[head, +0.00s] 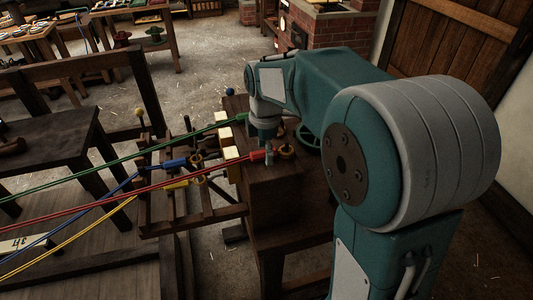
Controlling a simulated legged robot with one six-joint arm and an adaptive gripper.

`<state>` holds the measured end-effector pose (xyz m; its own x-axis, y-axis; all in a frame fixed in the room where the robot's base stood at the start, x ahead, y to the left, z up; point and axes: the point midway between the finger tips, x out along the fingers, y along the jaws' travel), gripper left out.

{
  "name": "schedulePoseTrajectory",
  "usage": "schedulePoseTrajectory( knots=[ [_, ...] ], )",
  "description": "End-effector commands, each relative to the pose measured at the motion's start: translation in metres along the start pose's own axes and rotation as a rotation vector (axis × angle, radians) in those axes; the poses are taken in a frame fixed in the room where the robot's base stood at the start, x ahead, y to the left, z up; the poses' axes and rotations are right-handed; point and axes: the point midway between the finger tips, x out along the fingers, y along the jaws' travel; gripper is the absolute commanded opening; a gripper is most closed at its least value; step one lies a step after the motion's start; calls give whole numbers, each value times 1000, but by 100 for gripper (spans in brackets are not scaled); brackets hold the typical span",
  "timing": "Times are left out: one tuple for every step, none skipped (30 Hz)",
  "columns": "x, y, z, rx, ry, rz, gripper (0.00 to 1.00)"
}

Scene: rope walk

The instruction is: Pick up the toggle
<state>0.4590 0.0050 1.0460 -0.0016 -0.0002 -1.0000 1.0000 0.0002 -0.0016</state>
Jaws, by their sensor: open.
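My gripper (267,153) points down above the dark wooden block (274,190) at the end of the rope-making stand. It is open, small in the picture, and close to the red rope's sleeve (253,157). I cannot tell whether it touches the sleeve. I cannot pick out the toggle for certain; it may be among the small wooden parts by the block or hidden by my gripper and arm. A small brown ring-like piece (286,151) lies on the block just right of my gripper.
Taut ropes in green (120,154), red (120,189), blue (85,212) and yellow (82,233) run left from the stand. A dark bench (52,140) stands at left. A brick hearth (343,28) is at the back. Open floor (192,80) lies behind the stand.

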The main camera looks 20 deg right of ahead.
Motion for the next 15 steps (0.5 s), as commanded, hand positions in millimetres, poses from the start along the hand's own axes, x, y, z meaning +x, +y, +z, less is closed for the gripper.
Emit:
schedulePoseTrajectory(
  knots=[
    [3, 0, 0, 0, 0, 0, 77],
    [4, 0, 0, 0, 0, 0, 77],
    [4, 0, 0, 0, 0, 0, 77],
    [4, 0, 0, 0, 0, 1, 77],
    [4, 0, 0, 0, 0, 1, 77],
    [4, 0, 0, 0, 0, 1, 77],
    [4, 0, 0, 0, 0, 1, 77],
    [4, 0, 0, 0, 0, 1, 77],
    [4, 0, 0, 0, 0, 1, 59],
    [4, 0, 0, 0, 0, 1, 46],
    [4, 0, 0, 0, 0, 1, 32],
    [4, 0, 0, 0, 0, 1, 14],
    [4, 0, 0, 0, 0, 1, 4],
    [4, 0, 0, 0, 0, 0, 1],
    [4, 0, 0, 0, 0, 0, 1]
  ],
)
